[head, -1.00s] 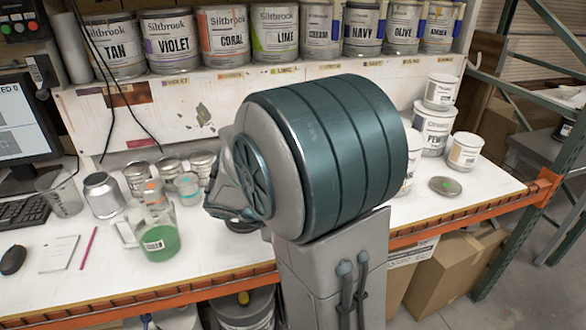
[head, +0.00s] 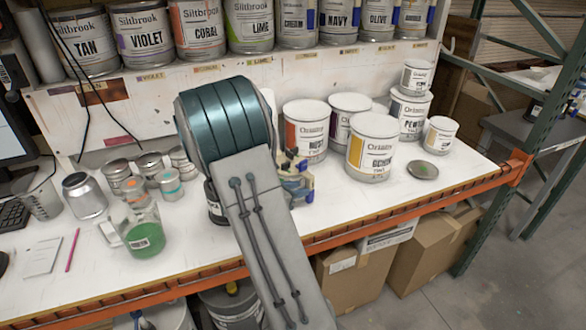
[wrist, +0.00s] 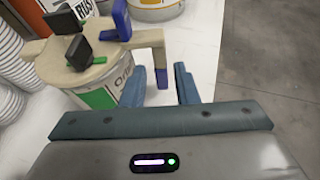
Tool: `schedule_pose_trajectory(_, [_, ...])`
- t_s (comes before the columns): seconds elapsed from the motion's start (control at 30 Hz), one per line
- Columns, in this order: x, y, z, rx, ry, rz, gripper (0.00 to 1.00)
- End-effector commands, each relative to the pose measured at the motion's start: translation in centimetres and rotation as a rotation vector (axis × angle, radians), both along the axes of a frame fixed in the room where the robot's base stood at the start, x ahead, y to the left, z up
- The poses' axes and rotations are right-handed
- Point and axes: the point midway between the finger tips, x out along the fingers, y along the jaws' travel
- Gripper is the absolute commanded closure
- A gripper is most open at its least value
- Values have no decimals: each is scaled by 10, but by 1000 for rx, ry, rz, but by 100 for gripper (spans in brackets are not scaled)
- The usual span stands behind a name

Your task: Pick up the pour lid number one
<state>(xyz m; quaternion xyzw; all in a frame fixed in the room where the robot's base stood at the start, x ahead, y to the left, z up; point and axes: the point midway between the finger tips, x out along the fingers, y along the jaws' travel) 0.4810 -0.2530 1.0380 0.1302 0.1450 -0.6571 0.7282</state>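A tan pour lid (wrist: 95,57) with blue parts and black clamp knobs sits on a can with a green label (wrist: 98,97) in the wrist view. No number is readable on it. A tan arm with a blue end (wrist: 161,70) juts from its right side. My gripper (wrist: 159,68) is open, its two blue fingers apart, and that blue end shows between them in the picture; I cannot tell whether they touch. In the head view a tan and blue part of the lid (head: 294,180) shows right of my arm, which hides the rest and my fingers.
White tint cans, including one front can (head: 371,148), stand to the right on the bench (head: 405,200). A flat round lid (head: 423,170) lies near them. A cup of green liquid (head: 143,235) and small tins stand left. Large cans line the shelf above.

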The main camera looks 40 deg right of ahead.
Motion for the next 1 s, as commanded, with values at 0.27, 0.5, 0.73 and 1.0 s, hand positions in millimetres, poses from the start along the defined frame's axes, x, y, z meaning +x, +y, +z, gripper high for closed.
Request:
schedule_pose_trajectory(0.27, [2, -27, -7, 1, 4, -3, 73])
schedule_pose_trajectory(0.5, [5, -49, -18, 1, 1, -2, 73])
schedule_pose_trajectory(0.73, [5, -50, -20, 1, -1, 0, 73])
schedule_pose_trajectory(1.0, [6, -50, -19, 0, -2, -1, 100])
